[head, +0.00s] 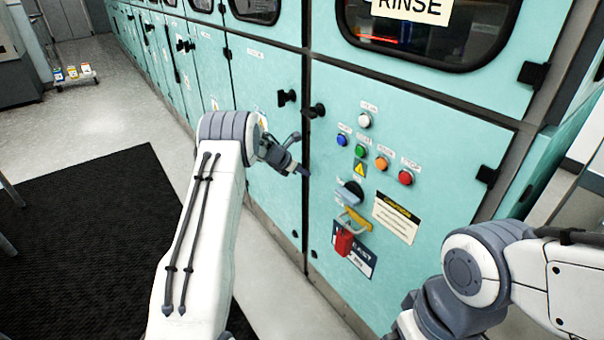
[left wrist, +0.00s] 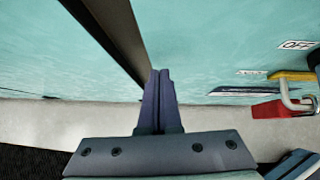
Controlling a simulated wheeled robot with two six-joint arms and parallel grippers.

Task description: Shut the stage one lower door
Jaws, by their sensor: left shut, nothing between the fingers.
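The lower teal door panel (head: 440,130) under the RINSE window carries coloured buttons, a black rotary switch (head: 350,192) and a red padlock (head: 344,242). A black knob (head: 315,110) sits at its upper left. Another lower teal panel (head: 265,75) with its own knob (head: 287,97) adjoins on the left. I cannot tell which is stage one, nor whether either is fully flush. My left gripper (head: 304,172) is shut and empty, in front of the seam between these panels. In the left wrist view its closed fingers (left wrist: 160,76) overlap the lower end of the dark seam (left wrist: 108,35); contact is unclear.
A black mat (head: 90,225) lies on the pale floor at left. A low rack with bottles (head: 75,75) stands far left. The padlock (left wrist: 275,108) is right of my left fingers.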

